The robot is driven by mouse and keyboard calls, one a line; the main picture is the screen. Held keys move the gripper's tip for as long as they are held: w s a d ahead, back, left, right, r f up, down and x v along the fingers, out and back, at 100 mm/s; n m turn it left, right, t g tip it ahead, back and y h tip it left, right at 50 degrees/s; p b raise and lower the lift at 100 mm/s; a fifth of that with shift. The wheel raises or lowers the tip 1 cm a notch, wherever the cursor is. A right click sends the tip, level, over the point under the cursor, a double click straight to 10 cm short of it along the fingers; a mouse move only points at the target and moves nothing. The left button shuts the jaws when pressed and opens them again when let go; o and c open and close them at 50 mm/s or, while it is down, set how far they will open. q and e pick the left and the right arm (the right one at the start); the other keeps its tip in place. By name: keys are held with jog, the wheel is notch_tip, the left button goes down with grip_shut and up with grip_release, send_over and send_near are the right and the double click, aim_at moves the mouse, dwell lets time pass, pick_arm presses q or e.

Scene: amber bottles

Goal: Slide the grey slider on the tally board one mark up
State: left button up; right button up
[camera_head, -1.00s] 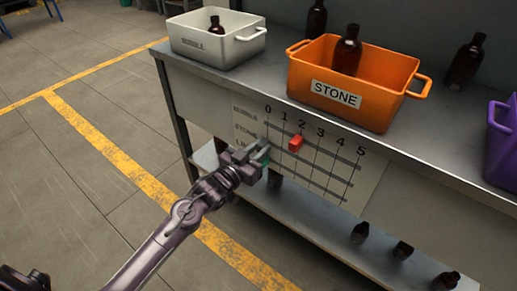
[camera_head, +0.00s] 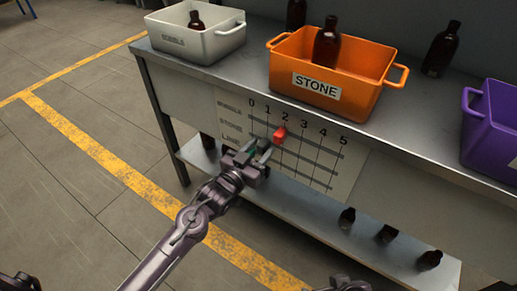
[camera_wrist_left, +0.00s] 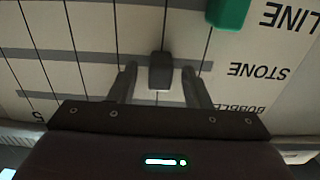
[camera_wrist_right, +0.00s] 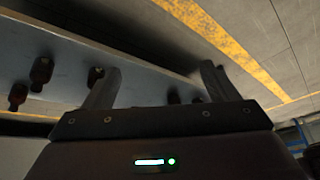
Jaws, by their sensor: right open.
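The tally board (camera_head: 318,165) is on the bench front, with columns 0 to 5 and rows for BUBBLE, STONE and LINE. The grey slider (camera_wrist_left: 160,72) appears to sit in the STONE row, near mark 1. My left gripper (camera_head: 262,148) is at the board; in its wrist view the open fingers (camera_wrist_left: 160,84) stand on either side of the grey slider, with a gap on both sides. In the head view the gripper largely hides that slider. The red slider (camera_head: 280,134) is at mark 2 in the upper row. The green slider (camera_wrist_left: 228,10) is in the LINE row. My right gripper (camera_wrist_right: 157,82) is open and empty.
An orange STONE crate (camera_head: 375,102) holding a bottle, a white crate (camera_head: 215,46) and a purple crate (camera_head: 482,140) stand on the bench (camera_head: 410,135). Several amber bottles stand on the lower shelf (camera_head: 300,212).

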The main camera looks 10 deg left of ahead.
pick_arm(q)
jog(key=shift+s, duration=0.1)
jog(key=shift+s+a, duration=0.15)
jog(key=shift+s, duration=0.15)
jog(key=p+v, duration=0.1)
jog(key=v, duration=0.6)
pick_arm(e)
jog(key=shift+s+d+g+h, duration=0.3)
jog(key=shift+d+g+h, duration=0.15)
jog(key=shift+d, duration=0.4)
jog(key=shift+w+r, duration=0.1)
jog(key=shift+r, duration=0.1)
